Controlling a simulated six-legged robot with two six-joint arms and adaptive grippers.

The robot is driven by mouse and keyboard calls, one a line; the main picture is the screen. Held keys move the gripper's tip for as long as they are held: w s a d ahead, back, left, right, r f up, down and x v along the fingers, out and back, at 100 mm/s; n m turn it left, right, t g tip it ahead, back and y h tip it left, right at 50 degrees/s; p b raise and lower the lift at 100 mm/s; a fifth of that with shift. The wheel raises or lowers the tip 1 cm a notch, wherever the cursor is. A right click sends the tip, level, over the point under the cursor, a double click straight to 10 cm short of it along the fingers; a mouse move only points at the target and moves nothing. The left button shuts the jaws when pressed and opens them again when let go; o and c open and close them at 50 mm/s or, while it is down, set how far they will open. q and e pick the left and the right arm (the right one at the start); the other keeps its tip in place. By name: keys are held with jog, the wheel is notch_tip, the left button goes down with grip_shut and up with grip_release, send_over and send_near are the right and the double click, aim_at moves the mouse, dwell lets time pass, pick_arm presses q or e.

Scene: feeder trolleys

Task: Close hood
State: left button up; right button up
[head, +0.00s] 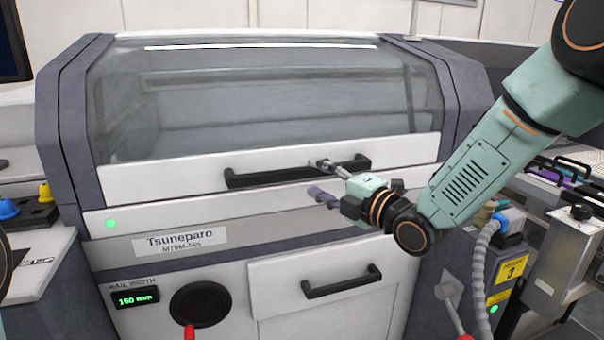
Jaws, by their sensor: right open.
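The hood (150,185) is a clear sloping window in a grey frame with a white lower panel. It is down, with its lower edge at the white front strip of the machine. Its black bar handle (255,179) runs across the white panel. My right gripper (319,178) comes in from the right and is open at the right part of the handle. One finger shows in front of the handle's upper edge, the other lower, below the bar. I cannot tell whether either finger touches it. My left gripper is not in view.
Below the hood are a name plate (180,241), a drawer with a black handle (342,283), a black knob (201,303) and a lit width display (134,299). A feeder trolley (563,255) stands at the right. Blue and yellow parts stand at the left.

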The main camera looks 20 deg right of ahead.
aim_at(307, 173)
jog(key=x, duration=0.4)
jog(key=shift+w+d+f+b, duration=0.15)
jog(key=shift+d+f+b, duration=0.1)
jog(key=shift+b, duration=0.05)
jog(key=shift+w+a+r, duration=0.2)
jog(key=shift+w+a, duration=0.15)
jog(key=shift+a, duration=0.05)
jog(key=shift+w+a, duration=0.1)
jog(key=shift+w, duration=0.05)
jog(key=shift+w+f, duration=0.1)
jog(key=shift+w, duration=0.1)
jog(key=shift+s, duration=0.2)
jog(key=c, duration=0.3)
jog(key=shift+w, duration=0.1)
grip_shut()
